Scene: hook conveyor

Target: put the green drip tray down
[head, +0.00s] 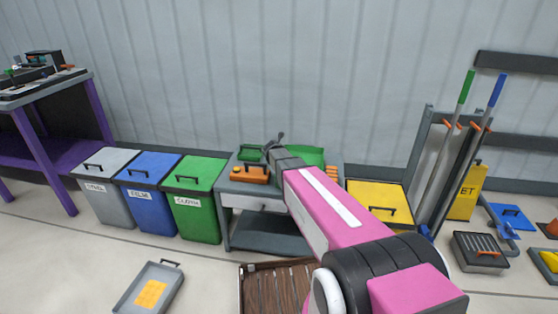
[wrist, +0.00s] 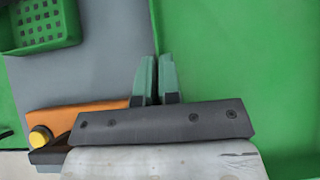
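The green drip tray (wrist: 235,60) fills the right side of the wrist view. In the head view it shows as a green patch (head: 313,156) behind my arm, at the grey bench. My gripper (wrist: 156,72) has its two teal fingers close together, with the tray's left wall running in between them. It looks shut on that wall. The tray is over the right part of the bench top (wrist: 100,60); I cannot tell whether it touches the top. My arm hides much of it in the head view.
A small green basket (wrist: 40,22) and an orange box with a yellow button (wrist: 40,138) are on the bench's left part. Several lidded bins, including a green one (head: 195,175), stand left of the bench. A yellow-lidded bin (head: 375,194) stands right. A brown slatted crate (head: 252,288) is in front.

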